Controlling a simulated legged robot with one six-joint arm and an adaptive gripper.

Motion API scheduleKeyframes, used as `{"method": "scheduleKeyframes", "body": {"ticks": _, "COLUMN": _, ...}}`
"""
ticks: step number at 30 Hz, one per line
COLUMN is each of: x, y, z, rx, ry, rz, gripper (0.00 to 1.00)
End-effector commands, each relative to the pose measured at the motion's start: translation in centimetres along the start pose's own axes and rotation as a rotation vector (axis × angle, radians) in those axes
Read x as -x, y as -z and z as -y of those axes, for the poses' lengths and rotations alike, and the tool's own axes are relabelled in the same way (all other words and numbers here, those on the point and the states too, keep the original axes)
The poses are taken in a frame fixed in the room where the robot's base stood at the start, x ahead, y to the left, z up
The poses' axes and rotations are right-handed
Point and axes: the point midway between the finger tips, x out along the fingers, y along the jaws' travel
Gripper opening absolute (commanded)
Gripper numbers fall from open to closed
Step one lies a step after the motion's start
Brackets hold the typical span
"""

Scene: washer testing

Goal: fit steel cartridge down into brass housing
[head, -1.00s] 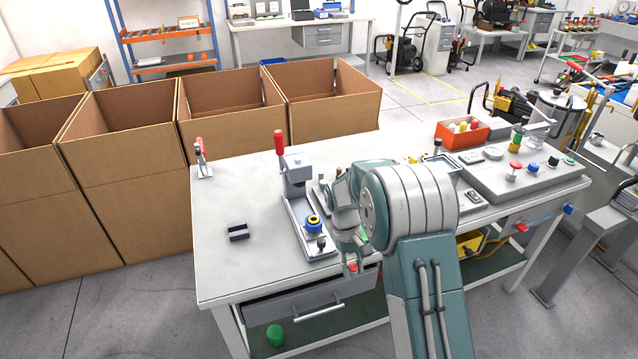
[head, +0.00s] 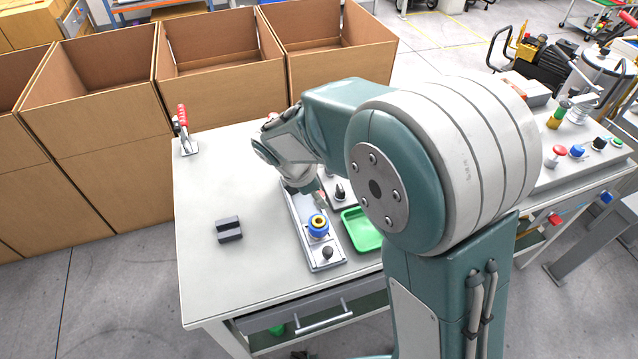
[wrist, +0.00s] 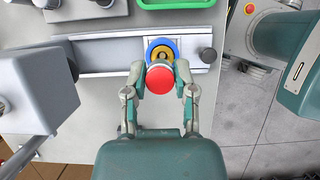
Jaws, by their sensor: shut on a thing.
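The brass housing (head: 318,218) shows as a yellow ring with a dark centre inside a blue collar, on a grey fixture rail (head: 303,223). It also shows in the wrist view (wrist: 172,46), just beyond my gripper. My gripper (wrist: 160,81) is shut on a piece with a round red top (wrist: 160,80), held between both fingertips.
A dark knob (head: 327,252) stands at the rail's near end. A green tray (head: 361,231) lies right of the rail. A dark grooved block (head: 229,229) and a red-handled clamp (head: 184,130) stand left. A grey press body (wrist: 42,88) is close to my gripper's left.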

Motion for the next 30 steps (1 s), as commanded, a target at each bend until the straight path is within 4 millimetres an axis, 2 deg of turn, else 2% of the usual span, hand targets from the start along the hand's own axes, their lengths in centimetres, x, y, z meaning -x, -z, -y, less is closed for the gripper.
{"method": "scheduleKeyframes", "body": {"ticks": 15, "x": -3.7, "y": 1.4, "z": 0.0, "rx": -0.003, "ry": 0.004, "rz": -0.001, "gripper": 0.0}}
{"method": "scheduleKeyframes", "body": {"ticks": 30, "x": -4.0, "y": 1.5, "z": 0.0, "rx": -0.005, "ry": 0.002, "rz": -0.001, "gripper": 0.0}}
